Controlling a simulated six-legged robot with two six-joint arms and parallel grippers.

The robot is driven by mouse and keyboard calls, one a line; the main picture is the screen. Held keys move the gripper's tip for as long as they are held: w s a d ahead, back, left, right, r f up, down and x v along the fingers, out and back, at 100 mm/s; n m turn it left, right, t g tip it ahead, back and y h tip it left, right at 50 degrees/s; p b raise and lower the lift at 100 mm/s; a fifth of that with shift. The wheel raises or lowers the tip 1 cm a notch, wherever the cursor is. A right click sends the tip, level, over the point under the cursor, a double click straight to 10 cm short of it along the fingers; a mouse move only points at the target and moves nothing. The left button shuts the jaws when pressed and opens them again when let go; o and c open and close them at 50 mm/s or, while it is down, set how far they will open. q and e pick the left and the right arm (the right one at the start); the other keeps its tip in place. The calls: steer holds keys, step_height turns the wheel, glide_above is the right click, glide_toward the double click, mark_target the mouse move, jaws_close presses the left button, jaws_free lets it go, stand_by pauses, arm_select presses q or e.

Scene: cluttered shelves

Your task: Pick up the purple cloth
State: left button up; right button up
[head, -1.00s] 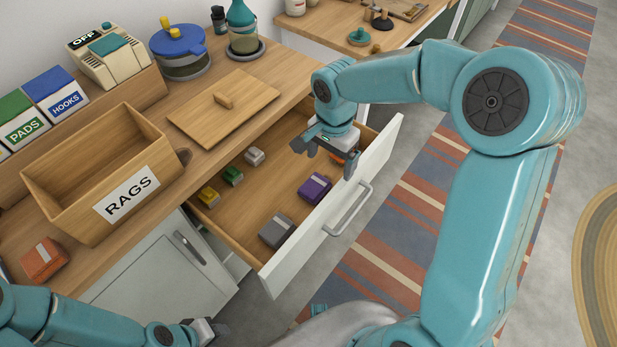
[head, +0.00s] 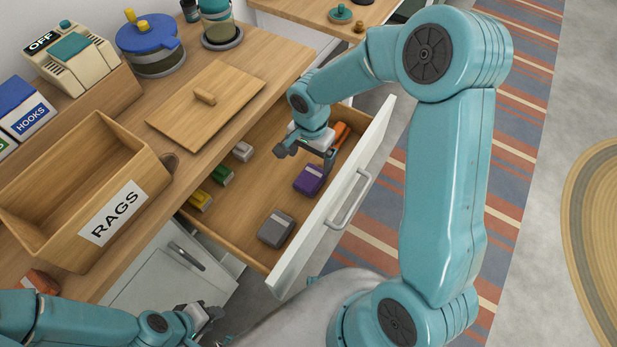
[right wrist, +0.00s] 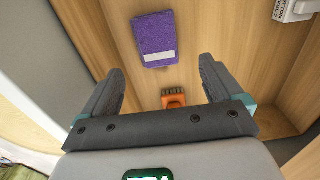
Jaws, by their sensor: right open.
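The purple cloth (head: 308,180), a folded block with a pale label strip, lies on the floor of the open drawer (head: 242,210), near its front panel. It also shows in the right wrist view (right wrist: 153,32), beyond my open fingers and apart from them. My right gripper (head: 304,163) is open and empty, over the drawer and just behind and above the cloth. It fills the lower part of the right wrist view (right wrist: 160,78). My left gripper (head: 213,325) is low at the bottom left, away from the drawer; its jaw opening is unclear.
A grey block (head: 276,228), green (head: 222,175), yellow (head: 200,201) and whitish (head: 242,151) blocks and an orange brush (right wrist: 174,101) are in the drawer. The drawer front (head: 345,190) has a handle. A RAGS bin (head: 68,243) and wooden lid (head: 232,100) sit on the counter.

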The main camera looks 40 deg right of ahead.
mark_target(311, 175)
step_height(311, 175, down, 8)
steer(key=shift+r, duration=0.2)
steer(key=shift+s, duration=0.1)
steer(key=c, duration=1.1)
